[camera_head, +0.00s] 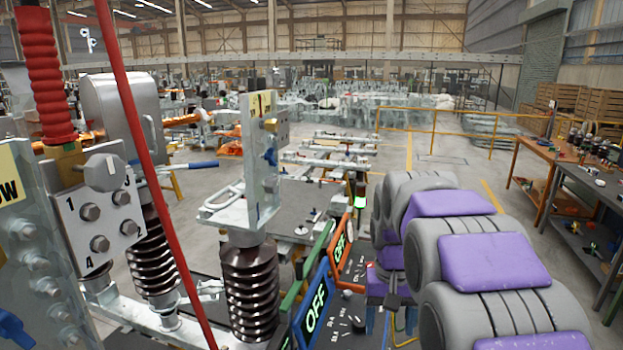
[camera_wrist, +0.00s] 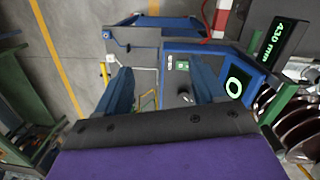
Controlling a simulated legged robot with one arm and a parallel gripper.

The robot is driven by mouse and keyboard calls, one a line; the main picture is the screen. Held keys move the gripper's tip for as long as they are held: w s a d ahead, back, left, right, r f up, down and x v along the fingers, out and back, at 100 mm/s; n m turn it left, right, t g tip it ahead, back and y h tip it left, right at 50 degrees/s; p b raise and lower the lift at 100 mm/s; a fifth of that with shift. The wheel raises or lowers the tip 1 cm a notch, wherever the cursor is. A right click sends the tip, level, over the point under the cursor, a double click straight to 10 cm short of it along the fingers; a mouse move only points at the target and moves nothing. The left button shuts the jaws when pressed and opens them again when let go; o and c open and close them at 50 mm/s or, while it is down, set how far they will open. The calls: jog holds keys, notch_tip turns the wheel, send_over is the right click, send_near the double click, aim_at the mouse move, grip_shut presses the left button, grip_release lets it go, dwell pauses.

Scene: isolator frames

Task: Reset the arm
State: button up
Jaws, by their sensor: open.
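My arm (camera_head: 470,255), grey with purple covers, reaches forward from the lower right of the head view, folded in several thick links. My gripper (camera_head: 391,318) is at its far end, pointing down beside the panels with OFF signs. In the wrist view, the two blue fingers of my gripper (camera_wrist: 162,82) stand well apart. Nothing shows held between them. Beyond them are floor and parts of a blue frame.
Brown ribbed insulators (camera_head: 250,290) and a red rod (camera_head: 150,150) are further left. A "430 mm" display (camera_wrist: 277,42) shows in the wrist view. Workbenches (camera_head: 535,150) stand right.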

jog(key=s+f+b, duration=0.1)
jog(key=s+f, duration=0.2)
jog(key=s, duration=0.7)
jog(key=s+f+b, duration=0.1)
jog(key=s+f, duration=0.3)
jog(key=s, duration=0.7)
jog(key=s+a+f+n+b, duration=0.1)
jog(key=s+f, duration=0.3)
jog(key=s, duration=0.6)
jog(key=shift+s+g, duration=0.2)
jog(key=shift+g, duration=0.2)
